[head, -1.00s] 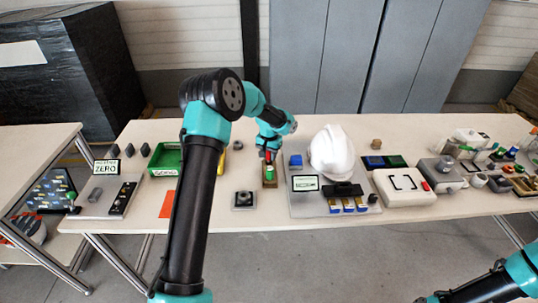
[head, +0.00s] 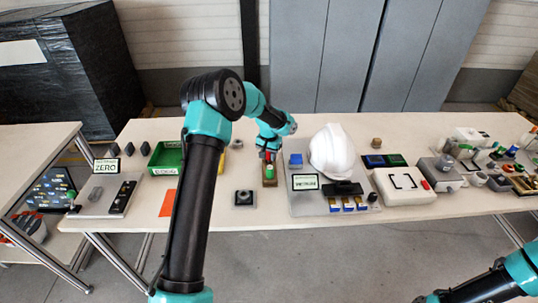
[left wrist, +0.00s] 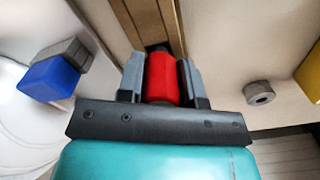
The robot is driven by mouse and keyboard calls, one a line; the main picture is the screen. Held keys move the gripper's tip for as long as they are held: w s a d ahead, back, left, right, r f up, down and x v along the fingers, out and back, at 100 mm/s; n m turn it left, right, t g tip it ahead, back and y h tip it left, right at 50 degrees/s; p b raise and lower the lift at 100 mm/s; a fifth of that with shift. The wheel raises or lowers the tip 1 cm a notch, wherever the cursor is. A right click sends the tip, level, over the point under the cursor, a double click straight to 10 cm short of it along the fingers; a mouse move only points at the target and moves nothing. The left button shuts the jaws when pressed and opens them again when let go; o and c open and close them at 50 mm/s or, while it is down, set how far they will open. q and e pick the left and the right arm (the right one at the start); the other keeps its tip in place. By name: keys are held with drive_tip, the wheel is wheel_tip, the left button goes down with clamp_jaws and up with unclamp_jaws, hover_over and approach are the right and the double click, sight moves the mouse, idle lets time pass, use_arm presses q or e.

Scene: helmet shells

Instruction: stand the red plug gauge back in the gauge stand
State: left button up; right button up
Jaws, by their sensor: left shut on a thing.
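The red plug gauge (left wrist: 161,78) is between the two fingers of my left gripper (left wrist: 164,82), which is shut on it. The wooden gauge stand (left wrist: 126,12) lies just beyond the gauge in the left wrist view, with a dark recess near the gauge's end. I cannot tell whether the gauge is in the stand or above it. In the head view my left gripper (head: 268,153) is over the back end of the stand (head: 270,184). A green piece (head: 269,171) shows on the stand in front of the gripper. My right arm shows at the lower right, its gripper out of view.
A white helmet shell (head: 332,150) and a blue block (head: 295,160) are on a grey plate to the right. A green bin (head: 166,158) stands to the left. A dark square block (head: 244,198) sits in front left. A grey ring (left wrist: 259,92) lies near the gripper.

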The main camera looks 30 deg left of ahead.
use_arm(q)
drive_tip(key=shift+f, duration=0.65)
idle(0.8)
idle(0.5)
drive_tip(key=o, duration=0.9)
drive_tip(key=shift+r, duration=0.1)
wheel_tip(320, 180, up, 17)
drive_tip(key=shift+r, duration=0.15)
idle(0.3)
